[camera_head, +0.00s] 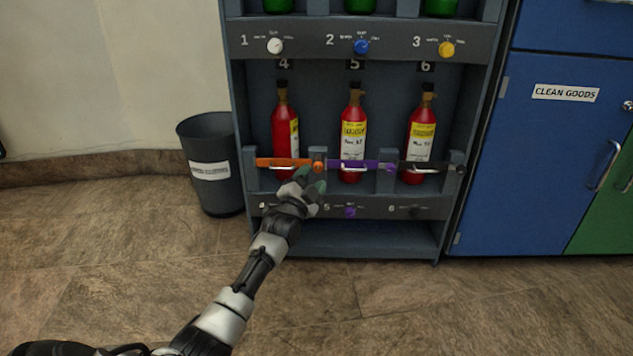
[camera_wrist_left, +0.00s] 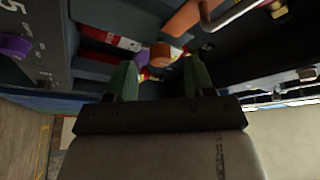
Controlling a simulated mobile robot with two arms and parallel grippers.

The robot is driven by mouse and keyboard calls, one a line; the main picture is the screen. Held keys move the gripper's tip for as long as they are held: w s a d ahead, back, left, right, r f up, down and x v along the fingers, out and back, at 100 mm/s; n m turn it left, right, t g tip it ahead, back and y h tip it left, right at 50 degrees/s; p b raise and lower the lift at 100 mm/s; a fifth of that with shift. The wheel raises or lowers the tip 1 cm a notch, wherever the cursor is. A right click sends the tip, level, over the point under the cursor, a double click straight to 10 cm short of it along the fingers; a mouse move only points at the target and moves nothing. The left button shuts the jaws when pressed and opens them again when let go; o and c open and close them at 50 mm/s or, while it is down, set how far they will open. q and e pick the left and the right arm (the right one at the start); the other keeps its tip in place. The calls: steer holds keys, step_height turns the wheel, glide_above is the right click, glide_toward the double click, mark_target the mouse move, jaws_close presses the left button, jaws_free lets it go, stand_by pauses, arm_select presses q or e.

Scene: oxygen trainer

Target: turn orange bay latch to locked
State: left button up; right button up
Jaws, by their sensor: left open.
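The orange bay latch is a flat orange bar (camera_head: 283,162) across the red bottle of bay 4, with a silver handle. A round orange knob (camera_head: 318,165) sits at its right end. In the left wrist view the orange knob (camera_wrist_left: 160,55) shows between my green fingertips, and part of the orange bar (camera_wrist_left: 190,18) shows above. My left gripper (camera_head: 308,184) is open, just below and in front of the knob. I cannot tell whether the fingers touch the knob. My right gripper is out of view.
A purple bar (camera_head: 365,164) and a black bar (camera_head: 425,167) cross bays 5 and 6, close to the right. Red bottles (camera_head: 352,130) stand behind the bars. A grey bin (camera_head: 212,140) stands left of the rack, and a blue cabinet (camera_head: 540,130) stands right.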

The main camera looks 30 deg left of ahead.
mark_target(318, 164)
arm_select(q)
steer(key=shift+b+x, duration=0.6)
steer(key=shift+x, duration=0.8)
steer(key=c, duration=0.9)
